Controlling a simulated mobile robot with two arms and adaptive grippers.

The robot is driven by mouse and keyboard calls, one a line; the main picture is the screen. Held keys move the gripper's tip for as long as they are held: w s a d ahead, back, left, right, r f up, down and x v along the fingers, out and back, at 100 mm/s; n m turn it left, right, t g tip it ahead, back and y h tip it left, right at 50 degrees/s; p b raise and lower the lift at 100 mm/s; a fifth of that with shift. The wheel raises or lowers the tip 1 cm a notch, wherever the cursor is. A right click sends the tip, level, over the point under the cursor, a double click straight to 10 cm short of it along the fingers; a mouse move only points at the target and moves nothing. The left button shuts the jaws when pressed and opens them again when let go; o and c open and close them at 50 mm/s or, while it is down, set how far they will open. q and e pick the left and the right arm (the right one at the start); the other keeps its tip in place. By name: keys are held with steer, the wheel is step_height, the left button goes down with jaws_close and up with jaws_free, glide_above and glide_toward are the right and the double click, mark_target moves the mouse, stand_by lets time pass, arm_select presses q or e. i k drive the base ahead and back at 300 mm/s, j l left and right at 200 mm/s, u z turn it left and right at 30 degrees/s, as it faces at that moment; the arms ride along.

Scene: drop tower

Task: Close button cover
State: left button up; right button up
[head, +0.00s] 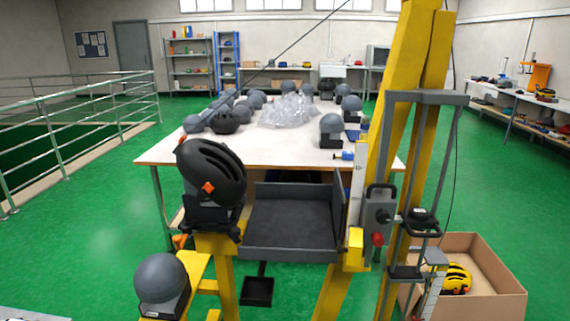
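A grey control box (379,208) is fixed to the yellow drop tower (400,90), right of the dark tray. A dark handle-like loop is at its top and a dark round knob is on its face. A small red part (377,239), perhaps the button, is at its lower end. A yellow block (354,245) sits just left of the red part. I cannot tell for sure which part is the button cover, or whether it is open. Neither of my grippers is in view.
A black helmet (214,172) on a headform stands left of the dark tray (290,222). A grey headform (161,279) is at lower left. A white table (270,152) with several headforms stands behind. A cardboard box (490,275) with a yellow helmet (456,279) is at right.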

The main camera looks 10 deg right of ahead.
mark_target(354, 251)
steer(key=i+j+z, duration=0.25)
steer(key=z, duration=0.25)
steer(key=i+j+z, duration=0.3)
steer(key=z, duration=0.15)
steer(key=i+j+z, duration=0.15)
steer(key=j+z, duration=0.35)
